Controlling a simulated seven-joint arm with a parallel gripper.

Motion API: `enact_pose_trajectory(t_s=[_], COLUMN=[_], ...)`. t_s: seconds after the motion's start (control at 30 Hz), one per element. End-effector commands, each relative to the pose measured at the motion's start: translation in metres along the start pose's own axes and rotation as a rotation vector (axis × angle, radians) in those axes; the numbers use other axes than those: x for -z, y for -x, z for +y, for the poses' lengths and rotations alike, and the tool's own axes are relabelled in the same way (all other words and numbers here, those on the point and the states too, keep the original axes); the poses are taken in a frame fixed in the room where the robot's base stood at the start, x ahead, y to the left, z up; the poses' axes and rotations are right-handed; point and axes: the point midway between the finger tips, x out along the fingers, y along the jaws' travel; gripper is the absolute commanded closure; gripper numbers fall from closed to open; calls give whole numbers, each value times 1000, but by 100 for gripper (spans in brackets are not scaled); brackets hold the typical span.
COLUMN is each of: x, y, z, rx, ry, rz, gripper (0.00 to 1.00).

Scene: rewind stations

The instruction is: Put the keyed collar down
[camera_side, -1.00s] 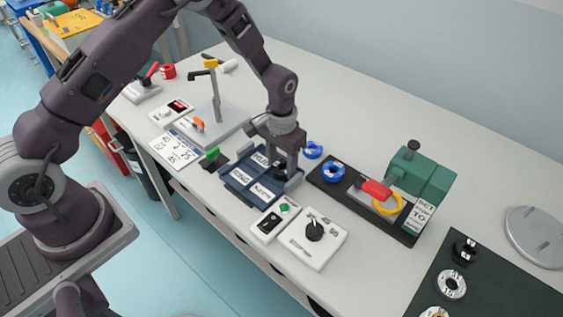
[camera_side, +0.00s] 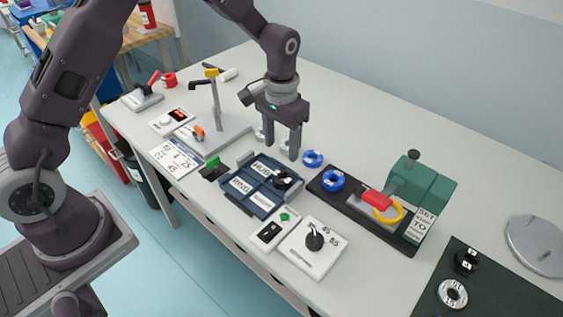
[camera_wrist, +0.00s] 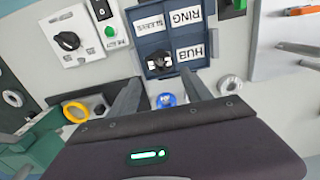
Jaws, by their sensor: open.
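A black collar (camera_side: 283,180), which I take for the keyed collar, lies in the right-hand compartment of the blue labelled tray (camera_side: 238,204). In the wrist view the collar (camera_wrist: 160,64) sits in the tray's lower left compartment, beside the HUB label; I cannot make out its key. My gripper (camera_side: 281,148) is open and empty, raised above the table just behind the tray and apart from the collar. In the wrist view its two fingers (camera_wrist: 158,94) are spread, with a blue ring (camera_wrist: 166,100) on the table between them.
Blue rings (camera_side: 333,181) lie right of the tray, by a green press (camera_side: 422,184) with a red handle. A white dial box (camera_side: 313,248) stands in front, a grey stand (camera_side: 215,132) at left. A dark mat (camera_side: 500,292) holds more parts. The back of the table is mostly clear.

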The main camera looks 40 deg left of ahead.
Motion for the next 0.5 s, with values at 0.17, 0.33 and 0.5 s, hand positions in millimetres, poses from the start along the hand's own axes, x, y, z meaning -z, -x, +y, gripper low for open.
enact_pose_trajectory(t_s=[0.17,0.33,0.5], x=[0,0,-21], y=[21,23,82], z=[0,0,-6], rx=[0,0,-1], ry=[-1,-1,-2], rz=[1,1,71], gripper=[43,43,43])
